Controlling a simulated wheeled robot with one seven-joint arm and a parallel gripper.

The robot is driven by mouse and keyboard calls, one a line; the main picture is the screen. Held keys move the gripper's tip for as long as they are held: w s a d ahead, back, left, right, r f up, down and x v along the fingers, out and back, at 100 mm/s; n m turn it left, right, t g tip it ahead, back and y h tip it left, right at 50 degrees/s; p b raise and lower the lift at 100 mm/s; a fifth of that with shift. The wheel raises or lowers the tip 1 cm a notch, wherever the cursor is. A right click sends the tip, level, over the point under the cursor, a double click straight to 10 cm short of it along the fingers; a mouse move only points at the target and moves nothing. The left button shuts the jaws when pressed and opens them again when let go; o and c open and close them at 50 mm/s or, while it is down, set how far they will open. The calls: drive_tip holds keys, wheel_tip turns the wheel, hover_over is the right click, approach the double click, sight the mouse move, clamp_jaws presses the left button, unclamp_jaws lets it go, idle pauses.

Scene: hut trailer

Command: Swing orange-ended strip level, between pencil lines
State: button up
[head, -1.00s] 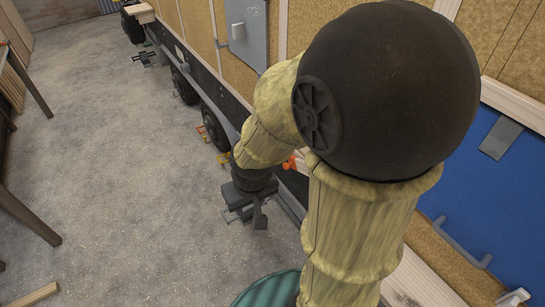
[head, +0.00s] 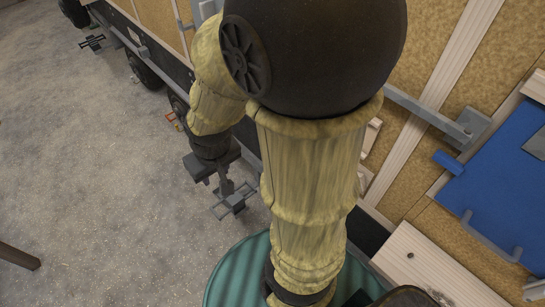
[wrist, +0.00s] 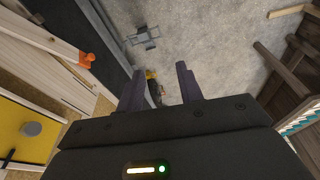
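The orange-ended strip shows in the wrist view as a pale wooden strip (wrist: 42,38) along the trailer side at upper left. Its orange end (wrist: 87,61) points toward the middle of the picture. In the head view my arm hides the orange end. My gripper (wrist: 160,84) is open and empty, its two dark fingers apart over the floor. The strip is left of the fingers and not touching them. In the head view my gripper (head: 229,190) hangs low beside the trailer, mostly in front of the floor. I cannot make out pencil lines in either view.
The trailer wall (head: 425,60) runs along the right, with a grey bar (head: 428,110) and a blue panel (head: 500,190). Wheels (head: 143,70) and a dark frame edge line its lower side. The floor (head: 95,190) at left is mostly clear.

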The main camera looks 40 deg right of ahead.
drive_tip(key=shift+s, duration=0.15)
drive_tip(key=o, duration=0.3)
drive_tip(key=d+f+n+g+h+b, duration=0.35)
drive_tip(key=f+b, duration=0.45)
drive_tip(key=f, duration=0.4)
drive_tip(key=d+f+n+g+h+b, duration=0.3)
drive_tip(key=d+f+n+h+b, duration=0.15)
drive_tip(key=f+b, duration=0.6)
drive_tip(key=w+d+f+n+t+h+b, duration=0.3)
drive_tip(key=w+f+n+t+h+b, duration=0.2)
drive_tip(key=w+f+n+h+b, duration=0.5)
drive_tip(key=shift+w+d+f+n, duration=0.2)
drive_tip(key=shift+w+f+n, duration=0.25)
drive_tip(key=shift+w, duration=0.3)
drive_tip(key=shift+d, duration=0.15)
